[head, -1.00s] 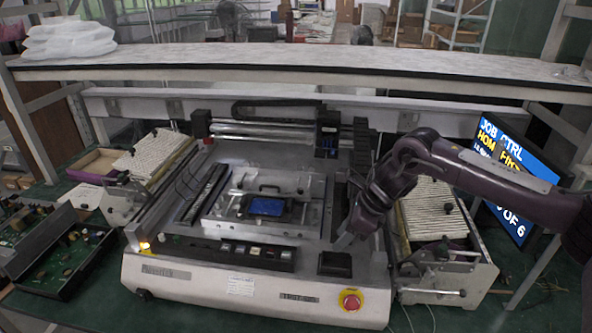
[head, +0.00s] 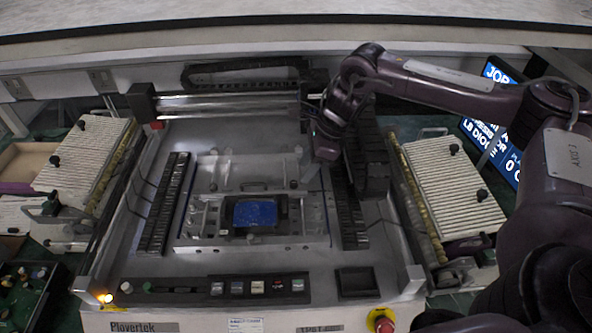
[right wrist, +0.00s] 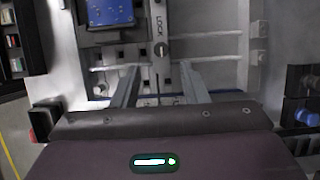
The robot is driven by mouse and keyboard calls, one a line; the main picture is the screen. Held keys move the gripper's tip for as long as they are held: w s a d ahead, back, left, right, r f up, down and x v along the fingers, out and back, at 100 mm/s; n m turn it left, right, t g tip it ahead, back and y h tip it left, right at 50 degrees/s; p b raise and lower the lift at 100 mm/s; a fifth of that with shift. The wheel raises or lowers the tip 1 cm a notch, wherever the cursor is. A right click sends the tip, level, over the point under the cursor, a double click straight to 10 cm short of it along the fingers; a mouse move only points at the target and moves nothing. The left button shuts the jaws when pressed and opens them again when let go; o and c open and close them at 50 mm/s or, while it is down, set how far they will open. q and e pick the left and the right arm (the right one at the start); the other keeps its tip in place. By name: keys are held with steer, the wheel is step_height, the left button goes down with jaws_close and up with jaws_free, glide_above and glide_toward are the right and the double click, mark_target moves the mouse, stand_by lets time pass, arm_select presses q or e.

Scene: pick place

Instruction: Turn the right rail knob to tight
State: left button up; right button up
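A small round knob (right wrist: 162,49) sits on a light rail (right wrist: 159,22) marked with letters, in the right wrist view. A dark slot crosses its pale face; I cannot tell which setting it is at. My right gripper (right wrist: 158,70) has its two fingers apart, with nothing between them. The knob shows just beyond the fingertips, roughly between them. In the head view my right gripper (head: 311,172) hangs over the right side of the fixture, and I cannot pick out the knob there. My left gripper is not in view.
A dark cable chain (head: 366,165) stands right of the gripper, and a gantry bar (head: 232,107) crosses behind. Ribbed trays (head: 455,190) flank the machine. A red button (head: 382,322) is at front right.

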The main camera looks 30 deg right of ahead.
mark_target(296, 183)
steer(key=x, duration=0.2)
steer(key=shift+a+f+p, duration=0.2)
steer(key=shift+f+p, duration=0.15)
steer(key=shift+x, duration=1.05)
steer(key=shift+w, duration=0.2)
steer(key=shift+c, duration=1.4)
jaws_close()
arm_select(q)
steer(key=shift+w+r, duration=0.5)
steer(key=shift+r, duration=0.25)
